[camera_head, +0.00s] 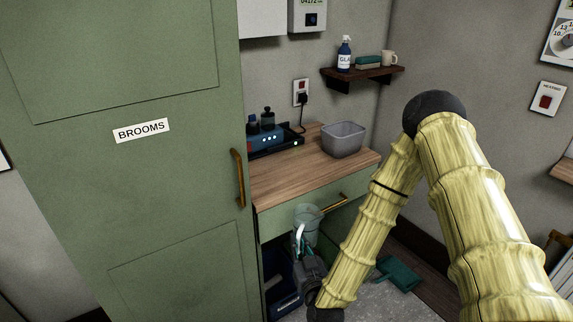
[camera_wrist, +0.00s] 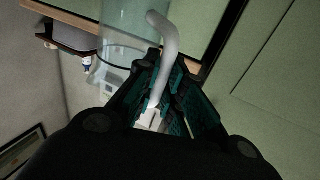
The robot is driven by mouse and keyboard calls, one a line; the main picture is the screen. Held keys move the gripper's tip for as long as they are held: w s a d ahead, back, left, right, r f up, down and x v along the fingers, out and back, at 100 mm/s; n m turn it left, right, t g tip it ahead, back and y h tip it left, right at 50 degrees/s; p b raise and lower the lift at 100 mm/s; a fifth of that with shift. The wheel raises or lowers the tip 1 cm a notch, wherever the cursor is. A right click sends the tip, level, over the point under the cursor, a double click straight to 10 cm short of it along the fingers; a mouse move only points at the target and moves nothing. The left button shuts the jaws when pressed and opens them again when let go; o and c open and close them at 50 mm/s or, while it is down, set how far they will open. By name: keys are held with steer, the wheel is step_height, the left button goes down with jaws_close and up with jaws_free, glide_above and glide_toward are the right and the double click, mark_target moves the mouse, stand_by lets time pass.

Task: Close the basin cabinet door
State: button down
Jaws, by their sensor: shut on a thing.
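The basin cabinet is green with a wooden top (camera_head: 290,176), and a grey basin (camera_head: 345,140) stands on it. Its front band (camera_head: 280,219) has a brass handle (camera_head: 335,203). Below, a dark opening shows at left; a green panel (camera_head: 346,222) at right may be the open door, mostly hidden by my arm. My gripper (camera_head: 299,250) is in front of the opening, shut on the white curved handle of a clear jug. The clear jug (camera_head: 306,216) is also seen in the wrist view (camera_wrist: 125,40), with its white handle (camera_wrist: 163,70) between the fingers.
A tall green cabinet labelled BROOMS (camera_head: 141,130) stands close at left, its door shut. A blue item (camera_head: 285,300) sits inside the low opening. A teal dustpan-like thing (camera_head: 398,274) lies on the floor at right. A wall shelf (camera_head: 362,76) holds a bottle and mug.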

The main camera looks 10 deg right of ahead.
steer(key=w+d+r+n+y+b, duration=0.1)
steer(key=w+d+r, duration=0.35)
steer(key=r, duration=0.35)
steer(key=w+d+r+y+b, duration=0.1)
steer(key=w+d+r, duration=0.3)
steer(key=r, duration=0.5)
steer(key=shift+w+d+f+p, duration=0.45)
steer(key=shift+w+f+p, duration=0.3)
steer(key=shift+w, duration=2)
steer(key=shift+w+d+f+p, duration=0.55)
steer(key=shift+w+f, duration=0.4)
steer(key=shift+w, duration=1.75)
steer(key=shift+w+d+f+p, duration=0.35)
steer(key=shift+w+f+p, duration=0.45)
steer(key=shift+w, duration=1.95)
steer(key=shift+f, duration=0.1)
steer(key=shift+f, duration=0.15)
steer(key=c, duration=1.5)
jaws_free()
